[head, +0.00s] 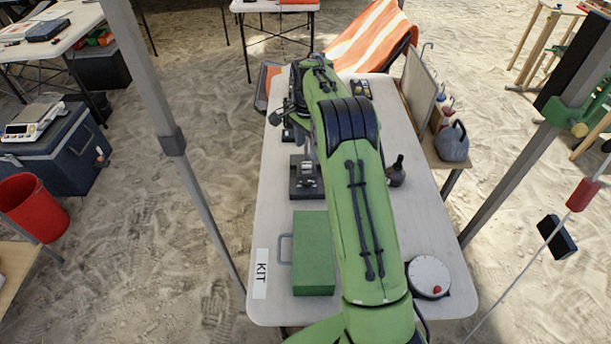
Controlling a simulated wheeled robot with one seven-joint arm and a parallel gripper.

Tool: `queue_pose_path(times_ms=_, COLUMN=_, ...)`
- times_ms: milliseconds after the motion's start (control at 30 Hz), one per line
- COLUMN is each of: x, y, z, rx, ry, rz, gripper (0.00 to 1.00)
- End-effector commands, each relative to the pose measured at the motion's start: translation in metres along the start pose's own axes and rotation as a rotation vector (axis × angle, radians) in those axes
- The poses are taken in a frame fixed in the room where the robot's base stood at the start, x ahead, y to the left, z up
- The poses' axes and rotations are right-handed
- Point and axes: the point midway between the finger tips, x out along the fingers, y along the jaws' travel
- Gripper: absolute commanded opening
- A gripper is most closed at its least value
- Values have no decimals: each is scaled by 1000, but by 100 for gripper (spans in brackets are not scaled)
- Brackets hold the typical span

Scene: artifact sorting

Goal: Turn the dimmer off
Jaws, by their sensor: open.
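My green arm stretches over the white table (262,225) towards its far end. My gripper (284,113) is at the far left part of the table, small and dark in this view; its jaws are open, and I see nothing held in them. I cannot make out any knob or slider position. Whether the gripper touches anything is hidden.
Tent poles (172,140) stand beside the table.

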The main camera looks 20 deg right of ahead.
Motion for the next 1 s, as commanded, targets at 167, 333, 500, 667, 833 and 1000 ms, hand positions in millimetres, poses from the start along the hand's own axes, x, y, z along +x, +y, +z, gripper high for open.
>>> queue_pose_path(times_ms=167, x=51, y=1, z=1, rx=-3, ry=-2, rz=6, gripper=54)
queue_pose_path(times_ms=333, x=94, y=1, z=1, rx=-2, ry=-2, rz=5, gripper=54)
queue_pose_path(times_ms=500, x=127, y=1, z=1, rx=-3, ry=-1, rz=3, gripper=54)
queue_pose_path(times_ms=667, x=139, y=0, z=1, rx=-4, ry=-1, rz=1, gripper=54)
queue_pose_path(times_ms=833, x=139, y=0, z=1, rx=-4, ry=-1, rz=0, gripper=54)
queue_pose_path(times_ms=1000, x=139, y=0, z=1, rx=-4, ry=-1, rz=0, gripper=39)
